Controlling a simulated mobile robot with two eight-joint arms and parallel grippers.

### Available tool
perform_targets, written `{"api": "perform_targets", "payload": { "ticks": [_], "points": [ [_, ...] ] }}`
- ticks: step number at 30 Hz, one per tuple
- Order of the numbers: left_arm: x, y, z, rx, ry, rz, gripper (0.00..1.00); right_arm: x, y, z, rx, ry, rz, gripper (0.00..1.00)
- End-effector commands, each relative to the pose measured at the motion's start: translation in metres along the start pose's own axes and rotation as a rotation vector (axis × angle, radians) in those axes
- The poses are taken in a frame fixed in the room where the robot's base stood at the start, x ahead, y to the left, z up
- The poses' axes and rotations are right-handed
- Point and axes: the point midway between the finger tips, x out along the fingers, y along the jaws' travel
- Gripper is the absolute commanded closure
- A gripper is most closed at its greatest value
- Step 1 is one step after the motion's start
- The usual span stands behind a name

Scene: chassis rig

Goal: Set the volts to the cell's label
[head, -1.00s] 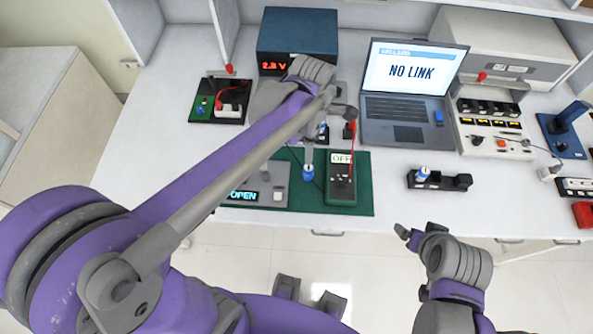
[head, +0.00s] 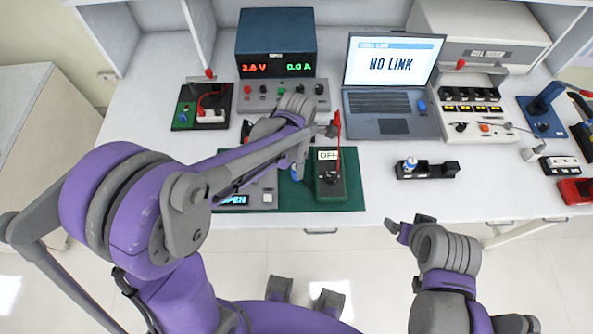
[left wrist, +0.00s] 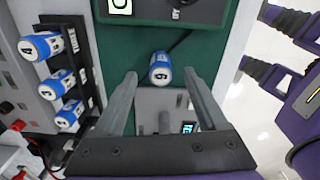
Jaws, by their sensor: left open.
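The blue power supply (head: 275,45) at the back shows about 2.8 V in red and 0.0 A in green; its knob panel (head: 283,92) is in front.
The multimeter (head: 330,184) reads OFF, right beside my left gripper. A tester (head: 262,198) reads OPEN. A rack of cells (left wrist: 72,62) lies left in the wrist view. A laptop (head: 392,112) shows NO LINK. A black holder (head: 437,171) carries a cell.

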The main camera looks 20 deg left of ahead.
Motion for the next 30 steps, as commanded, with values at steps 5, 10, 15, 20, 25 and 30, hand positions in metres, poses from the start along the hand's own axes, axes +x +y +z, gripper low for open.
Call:
{"api": "perform_targets", "payload": {
  "ticks": [5,10,15,20,25,30],
  "points": [
    [0.0036,0.0002,-0.0001,0.0,0.0,0.0,0.26,0.0003,0.0,0.0003,0.0,0.0,0.0,0.11],
    [0.0034,0.0001,-0.0001,0.0,0.0,0.0,0.26,0.0003,0.0,0.0003,0.0,0.0,0.0,0.11],
    [0.0045,-0.0001,-0.0002,0.0,0.0,0.0,0.26,0.0014,0.0,0.0014,0.0,-0.001,0.0,0.11],
    [0.0065,-0.0002,-0.0002,0.0,0.0,0.0,0.26,0.0033,0.0,0.0032,0.0,-0.003,0.0,0.11],
    [0.0082,-0.0001,-0.0002,0.0,0.0,0.0,0.26,0.005,0.0,0.0049,0.0,-0.004,0.0,0.11],
    [0.0083,0.0,-0.0001,0.0,0.0,0.0,0.26,0.0053,0.0,0.0052,0.0,-0.004,0.0,0.11]
  ]
}}
